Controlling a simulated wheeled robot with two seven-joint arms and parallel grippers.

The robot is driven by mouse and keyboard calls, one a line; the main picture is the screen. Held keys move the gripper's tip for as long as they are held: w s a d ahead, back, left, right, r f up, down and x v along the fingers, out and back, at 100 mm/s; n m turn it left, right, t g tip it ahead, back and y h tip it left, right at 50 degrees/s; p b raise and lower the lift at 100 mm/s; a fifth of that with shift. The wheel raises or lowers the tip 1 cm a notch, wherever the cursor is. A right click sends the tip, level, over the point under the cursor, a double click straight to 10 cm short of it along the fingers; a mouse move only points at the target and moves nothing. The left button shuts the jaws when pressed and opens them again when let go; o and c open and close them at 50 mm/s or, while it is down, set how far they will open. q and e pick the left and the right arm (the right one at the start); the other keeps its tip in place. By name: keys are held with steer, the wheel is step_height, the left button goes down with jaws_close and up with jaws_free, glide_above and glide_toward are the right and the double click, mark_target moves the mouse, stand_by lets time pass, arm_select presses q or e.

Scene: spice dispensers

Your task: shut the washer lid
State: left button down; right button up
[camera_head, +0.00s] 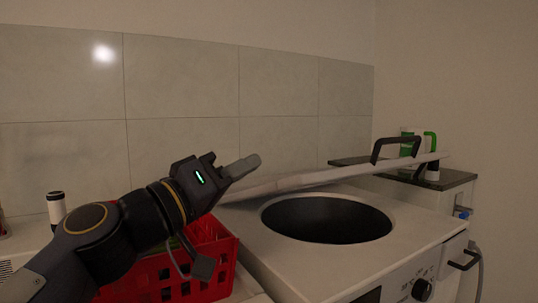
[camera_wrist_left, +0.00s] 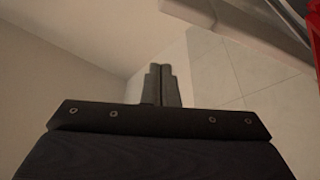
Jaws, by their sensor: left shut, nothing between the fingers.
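The washer (camera_head: 265,255) is a white top-loader on the right, with its round dark drum opening (camera_head: 325,222) uncovered. Its lid (camera_head: 300,181) is a thin pale panel with a black handle (camera_head: 395,148). The lid stands partly open, seen nearly edge-on and tilted, behind and above the opening. My left gripper (camera_head: 250,162) is shut and empty, near the lid's left end; I cannot tell whether it touches it. Its closed fingers (camera_wrist_left: 161,72) also show in the left wrist view. My right gripper is not in view.
A red basket (camera_head: 215,262) stands left of the washer, below my left arm. A dark-topped counter (camera_head: 440,180) with green-and-white containers (camera_head: 412,138) is behind at the right. A tiled wall (camera_head: 180,80) closes the back. A white bottle with a dark cap (camera_head: 56,208) stands at far left.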

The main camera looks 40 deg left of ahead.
arm_select(q)
steer(key=w+d+r+m+g+h+p, duration=0.2)
steer(key=w+r+m+g+p, duration=0.45)
steer(key=p, duration=1.35)
steer(key=m+g+p, duration=0.2)
steer(key=g+p, duration=0.5)
steer(key=p, duration=1.5)
glide_above(329, 171)
steer(key=w+a, duration=0.2)
steer(key=w, duration=0.1)
step_height(329, 171, down, 2)
steer(key=shift+s+d+h, duration=0.1)
steer(key=shift+h, duration=0.2)
steer(key=shift+s+d+f, duration=0.1)
steer(key=shift+d+f, duration=0.05)
steer(key=shift+f, duration=0.4)
steer(key=shift+s+d+f, duration=0.1)
steer(key=shift+d+f, duration=0.05)
steer(key=shift+f, duration=0.4)
steer(key=shift+s+d+f, duration=0.1)
steer(key=shift+d+f, duration=0.1)
steer(key=shift+f, duration=0.35)
